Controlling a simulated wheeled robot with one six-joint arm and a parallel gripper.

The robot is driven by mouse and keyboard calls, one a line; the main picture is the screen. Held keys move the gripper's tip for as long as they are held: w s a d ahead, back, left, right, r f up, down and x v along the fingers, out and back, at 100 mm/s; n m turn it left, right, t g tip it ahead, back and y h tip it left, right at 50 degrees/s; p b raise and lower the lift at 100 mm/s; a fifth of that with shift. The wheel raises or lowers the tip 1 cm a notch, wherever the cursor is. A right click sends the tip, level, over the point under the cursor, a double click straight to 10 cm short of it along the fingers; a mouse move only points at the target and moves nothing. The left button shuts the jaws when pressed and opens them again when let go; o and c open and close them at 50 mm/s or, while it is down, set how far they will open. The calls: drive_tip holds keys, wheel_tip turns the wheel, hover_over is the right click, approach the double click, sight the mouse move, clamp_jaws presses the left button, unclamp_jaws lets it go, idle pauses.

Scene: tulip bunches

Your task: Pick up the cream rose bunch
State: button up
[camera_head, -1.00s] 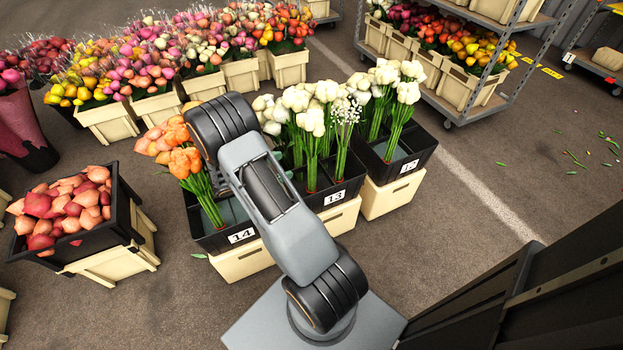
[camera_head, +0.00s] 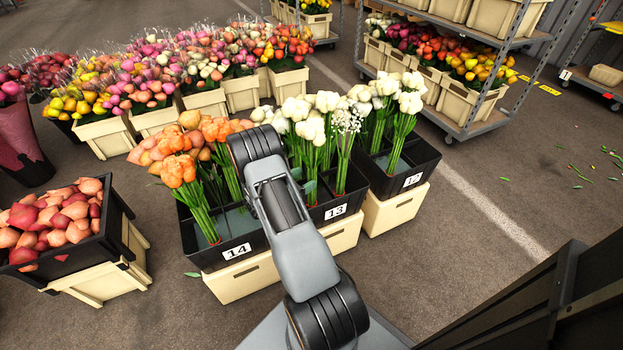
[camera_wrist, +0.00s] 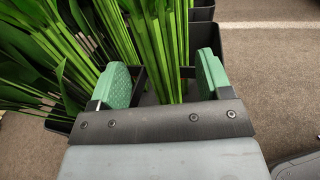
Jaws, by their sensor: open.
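Cream-white blooms on green stems (camera_head: 308,118) stand upright in the black crate marked 13 (camera_head: 336,212), with small white sprigs beside them. More white blooms (camera_head: 404,92) stand in the crate marked 12 (camera_head: 413,180). I cannot tell for sure which bunch is the cream rose. In the wrist view my gripper (camera_wrist: 165,80) is open, its two green pads apart. Green stems (camera_wrist: 160,45) pass between or just beyond the pads; whether they touch is unclear. The blooms are outside the wrist view.
Orange flowers (camera_head: 183,165) stand in the crate marked 14 (camera_head: 205,252), left of my arm. A crate of peach and red blooms (camera_head: 55,218) is at far left. A metal shelf cart (camera_head: 480,118) stands at the back right. Open floor (camera_head: 490,215) lies to the right.

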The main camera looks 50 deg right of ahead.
sight(315, 172)
drive_tip(key=shift+s+d+r+b, duration=0.15)
drive_tip(key=shift+d+b, duration=0.1)
drive_tip(key=shift+d, duration=0.6)
drive_tip(key=shift+s+d+f+b, duration=0.1)
drive_tip(key=shift+s+d+b, duration=0.15)
drive_tip(key=shift+d, duration=0.65)
drive_tip(key=shift+s+d+r+b, duration=0.1)
drive_tip(key=shift+d+b, duration=0.15)
drive_tip(key=shift+d, duration=0.6)
drive_tip(key=c, duration=1.2)
